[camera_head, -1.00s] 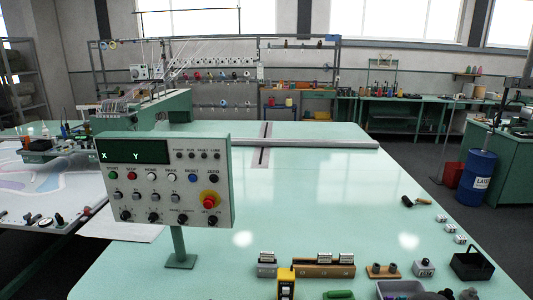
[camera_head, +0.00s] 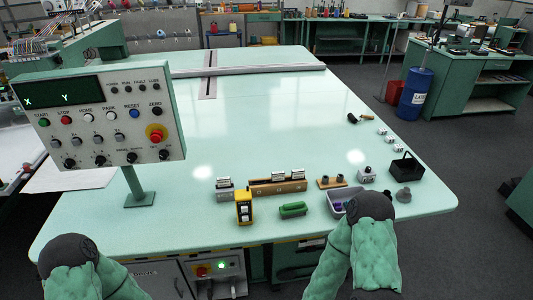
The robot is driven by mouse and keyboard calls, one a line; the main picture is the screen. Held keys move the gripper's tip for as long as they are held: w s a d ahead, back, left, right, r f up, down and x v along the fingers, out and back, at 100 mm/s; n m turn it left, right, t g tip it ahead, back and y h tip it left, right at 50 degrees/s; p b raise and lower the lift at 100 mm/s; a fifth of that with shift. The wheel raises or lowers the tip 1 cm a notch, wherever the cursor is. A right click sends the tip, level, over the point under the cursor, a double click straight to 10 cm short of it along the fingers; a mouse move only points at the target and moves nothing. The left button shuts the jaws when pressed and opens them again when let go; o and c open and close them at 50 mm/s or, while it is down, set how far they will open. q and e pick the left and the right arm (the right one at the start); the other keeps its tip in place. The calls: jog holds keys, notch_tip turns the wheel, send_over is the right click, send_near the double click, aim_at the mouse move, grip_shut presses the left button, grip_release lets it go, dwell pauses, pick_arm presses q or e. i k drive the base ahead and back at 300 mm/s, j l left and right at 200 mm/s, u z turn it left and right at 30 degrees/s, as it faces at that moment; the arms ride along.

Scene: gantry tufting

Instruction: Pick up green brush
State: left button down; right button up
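The green brush (camera_head: 293,210) lies on the pale green table (camera_head: 255,130) near its front edge, right of a yellow device and left of a grey bin. It lies roughly crosswise, and nothing covers it. My two arms come in from the bottom of the head view, with dark rounded joints at their visible ends. The right arm's joint overlaps the right part of the grey bin in the picture. No gripper fingers show on either arm, so I cannot see either gripper.
A yellow-and-black device (camera_head: 244,207) stands close left of the brush. A grey bin (camera_head: 335,209) with purple items is to the right. A wooden rack (camera_head: 277,187) sits behind. A control panel (camera_head: 100,118) on a post rises at left. The table's middle is clear.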

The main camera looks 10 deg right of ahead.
aim_at(296, 209)
jog(key=u, duration=1.4)
jog(key=z, duration=2.1)
jog(key=i+j+z, duration=0.1)
jog(key=z, duration=0.15)
jog(key=i+j+z, duration=0.25)
